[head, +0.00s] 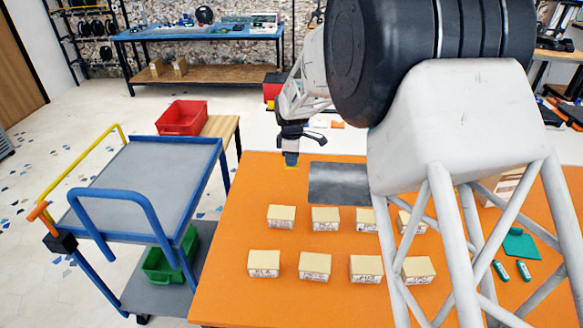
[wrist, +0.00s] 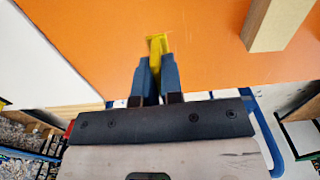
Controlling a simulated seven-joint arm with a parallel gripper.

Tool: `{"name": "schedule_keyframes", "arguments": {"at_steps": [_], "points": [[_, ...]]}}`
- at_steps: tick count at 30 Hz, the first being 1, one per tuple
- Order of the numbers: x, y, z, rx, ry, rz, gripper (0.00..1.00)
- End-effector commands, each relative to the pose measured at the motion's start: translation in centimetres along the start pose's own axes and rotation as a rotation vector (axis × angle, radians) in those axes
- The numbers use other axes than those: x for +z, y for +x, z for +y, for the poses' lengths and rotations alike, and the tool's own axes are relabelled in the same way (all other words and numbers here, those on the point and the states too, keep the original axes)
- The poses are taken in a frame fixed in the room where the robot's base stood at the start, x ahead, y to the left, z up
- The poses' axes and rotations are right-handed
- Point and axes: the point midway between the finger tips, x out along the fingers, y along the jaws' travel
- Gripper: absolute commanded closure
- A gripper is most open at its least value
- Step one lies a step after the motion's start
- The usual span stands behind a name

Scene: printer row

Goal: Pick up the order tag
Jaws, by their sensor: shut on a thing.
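The order tag appears to be the small yellow piece in my gripper (wrist: 156,64). In the wrist view the yellow tag (wrist: 157,44) stands out between the two blue fingertips, which are shut on it. In the head view my gripper (head: 291,160) points down at the far left part of the orange table (head: 230,275). Only a sliver of the yellow tag (head: 291,167) shows under the fingertips there. I cannot tell whether the tag touches the table. Any print on it is not readable.
Several cream boxes (head: 281,216) stand in two rows on the table. A dark grey mat (head: 335,184) lies right of my gripper. Teal items (head: 520,244) lie at the right. A blue-framed cart (head: 150,185) stands left, with a red bin (head: 182,117) behind it.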

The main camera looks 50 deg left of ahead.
Motion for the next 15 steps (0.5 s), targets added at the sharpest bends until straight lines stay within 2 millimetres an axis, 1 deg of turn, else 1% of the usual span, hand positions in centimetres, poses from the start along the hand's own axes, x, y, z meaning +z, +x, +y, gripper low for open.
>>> {"name": "schedule_keyframes", "arguments": {"at_steps": [1, 5, 15], "points": [[0.00, -0.36, 0.00, 0.000, 0.000, 0.000, 1.00], [0.00, -0.79, -0.03, -0.001, 0.000, 0.000, 1.00], [0.01, -0.80, -0.04, -0.002, 0.000, 0.000, 1.00]]}}
